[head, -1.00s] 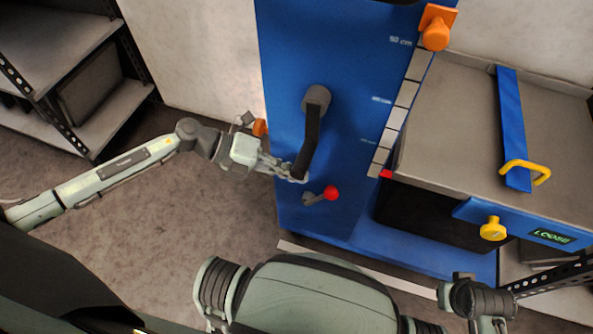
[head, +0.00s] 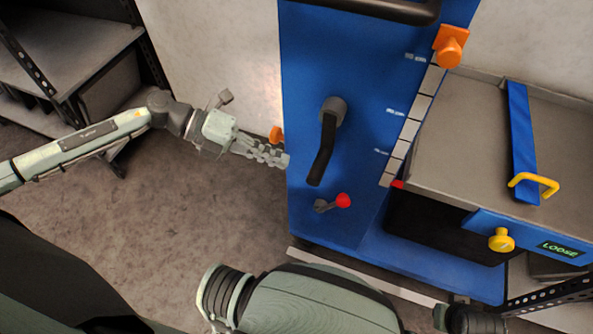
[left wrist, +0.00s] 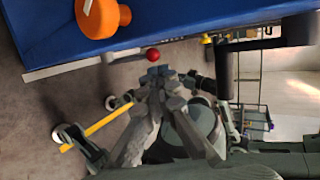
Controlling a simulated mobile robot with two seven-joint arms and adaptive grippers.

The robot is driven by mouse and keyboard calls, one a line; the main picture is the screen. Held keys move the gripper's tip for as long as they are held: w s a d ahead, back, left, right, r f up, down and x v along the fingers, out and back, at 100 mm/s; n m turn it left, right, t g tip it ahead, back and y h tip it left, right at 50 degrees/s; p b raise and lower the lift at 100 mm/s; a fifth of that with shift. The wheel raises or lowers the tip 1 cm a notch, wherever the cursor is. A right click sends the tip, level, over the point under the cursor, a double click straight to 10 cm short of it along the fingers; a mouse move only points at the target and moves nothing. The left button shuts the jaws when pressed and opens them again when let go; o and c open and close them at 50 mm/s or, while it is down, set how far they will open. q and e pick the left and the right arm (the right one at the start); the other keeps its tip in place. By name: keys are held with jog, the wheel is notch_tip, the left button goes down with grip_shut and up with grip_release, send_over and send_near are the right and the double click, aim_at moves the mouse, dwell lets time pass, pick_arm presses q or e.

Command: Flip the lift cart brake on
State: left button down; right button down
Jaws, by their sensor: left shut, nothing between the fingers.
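The blue lift cart (head: 375,60) stands in the middle of the head view. Its small grey lever with a red ball (head: 343,200) sits low on the blue panel, below the black crank handle (head: 322,155), with the ball pointing right. No label shows which part is the brake. My left gripper (head: 286,159) is shut and empty, at the panel's left edge, up and left of the red ball. In the left wrist view, the red ball (left wrist: 153,54) shows just beyond the fingertips (left wrist: 162,76), apparently apart from them. My right gripper is out of frame.
An orange knob (head: 275,134) is on the cart's left side, close to my left gripper. Another orange knob (head: 450,48) is at the height scale. A yellow knob (head: 501,240) sits beside a display reading LOOSE (head: 560,249). Shelves (head: 70,60) stand at the left; floor between is clear.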

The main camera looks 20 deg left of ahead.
pick_arm(q)
jog(key=shift+s+a+r, duration=0.15)
jog(key=shift+a+r, duration=0.45)
jog(key=shift+s+a+r, duration=0.15)
jog(key=shift+a+r, duration=0.4)
jog(key=shift+r, duration=0.05)
